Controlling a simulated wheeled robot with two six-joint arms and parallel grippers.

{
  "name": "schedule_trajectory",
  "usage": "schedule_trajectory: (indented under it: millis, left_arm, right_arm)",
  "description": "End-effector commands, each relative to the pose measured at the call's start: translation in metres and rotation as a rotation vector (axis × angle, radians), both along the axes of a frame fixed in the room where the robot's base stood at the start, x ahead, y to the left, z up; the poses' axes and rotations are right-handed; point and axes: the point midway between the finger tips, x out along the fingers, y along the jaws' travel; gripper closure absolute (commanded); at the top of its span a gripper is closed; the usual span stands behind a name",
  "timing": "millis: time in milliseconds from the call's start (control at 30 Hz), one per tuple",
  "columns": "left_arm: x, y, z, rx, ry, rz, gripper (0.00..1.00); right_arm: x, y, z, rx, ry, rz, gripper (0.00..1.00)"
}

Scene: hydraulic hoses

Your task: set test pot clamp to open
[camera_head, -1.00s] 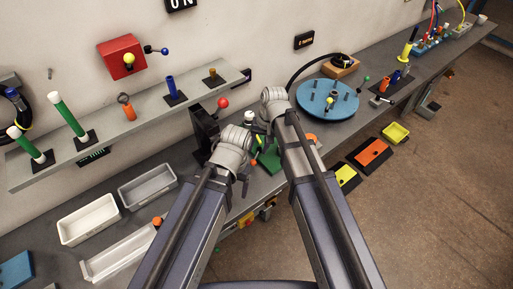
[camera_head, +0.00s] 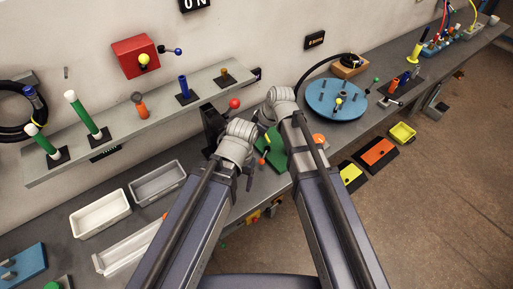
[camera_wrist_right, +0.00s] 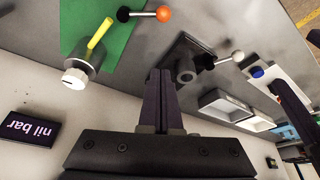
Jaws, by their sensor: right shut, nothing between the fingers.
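No label marks the test pot clamp. In the right wrist view a dark round pot-like fitting (camera_wrist_right: 186,70) on a dark plate has a lever with a black ball and a white ball (camera_wrist_right: 237,57). Beside it a green plate (camera_wrist_right: 125,45) carries a lever with an orange ball (camera_wrist_right: 164,14) and a fitting with a yellow handle (camera_wrist_right: 99,33). My right gripper (camera_wrist_right: 160,75) is shut and empty, its tips close to the dark fitting; contact is unclear. My left gripper (camera_head: 249,181) is mostly hidden by its wrist in the head view. The green plate also shows there (camera_head: 270,137).
A red-ball lever (camera_head: 235,103) stands behind my left wrist. A blue turntable (camera_head: 337,99) lies right of my right arm.

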Motion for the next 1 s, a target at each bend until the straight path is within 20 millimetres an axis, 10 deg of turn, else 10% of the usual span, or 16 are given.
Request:
schedule_trajectory:
  millis: [833,1000]
  left_arm:
    - [0.0,0.0,-0.103,0.0,0.0,0.001,0.21]
    - [0.0,0.0,-0.099,0.0,0.0,0.001,0.21]
  right_arm:
    - [0.017,0.032,-0.103,0.0,0.001,-0.002,1.0]
    - [0.0,0.003,-0.099,0.0,0.001,-0.006,1.0]
